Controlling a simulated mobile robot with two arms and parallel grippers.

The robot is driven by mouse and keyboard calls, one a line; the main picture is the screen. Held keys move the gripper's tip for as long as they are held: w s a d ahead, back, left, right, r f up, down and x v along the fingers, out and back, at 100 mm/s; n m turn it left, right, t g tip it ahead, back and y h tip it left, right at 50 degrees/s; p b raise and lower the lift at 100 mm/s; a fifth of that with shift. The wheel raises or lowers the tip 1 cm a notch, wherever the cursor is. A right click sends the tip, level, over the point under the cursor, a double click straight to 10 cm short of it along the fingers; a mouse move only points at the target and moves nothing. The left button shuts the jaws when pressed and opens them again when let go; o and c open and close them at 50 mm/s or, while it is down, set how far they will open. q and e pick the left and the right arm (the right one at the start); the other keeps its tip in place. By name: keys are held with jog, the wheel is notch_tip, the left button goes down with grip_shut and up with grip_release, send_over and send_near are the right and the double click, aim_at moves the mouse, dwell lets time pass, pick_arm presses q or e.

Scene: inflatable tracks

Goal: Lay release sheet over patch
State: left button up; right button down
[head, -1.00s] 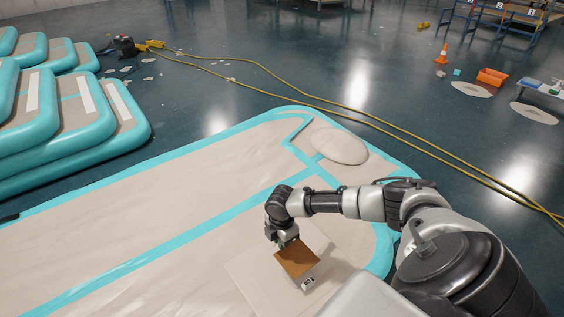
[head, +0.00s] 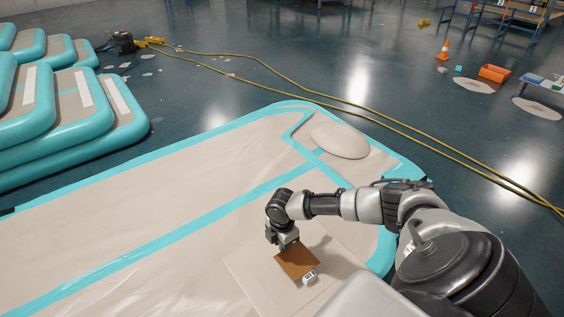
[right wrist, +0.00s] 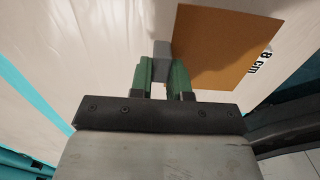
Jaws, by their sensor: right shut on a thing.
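A brown square sheet (head: 298,262), which I take for the release sheet, is at my right gripper (head: 284,243) above the inflatable track. In the right wrist view the brown sheet (right wrist: 225,45) extends up and right from the gripper (right wrist: 165,75), whose green fingers are shut on a grey tab (right wrist: 161,50) at the sheet's edge. A pale square piece (head: 250,270) lies flat on the track under and around the sheet; it may be the patch, but the sheet and arm hide part of it. I cannot tell whether the sheet touches it. My left gripper is out of view.
The beige track (head: 120,225) has turquoise bands and edges. A pale oval piece (head: 340,140) lies at its far end. Yellow hoses (head: 330,112) cross the floor behind. More tracks (head: 60,125) are stacked at left.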

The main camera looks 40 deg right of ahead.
jog(key=shift+f, duration=0.15)
jog(key=c, duration=1.1)
grip_release()
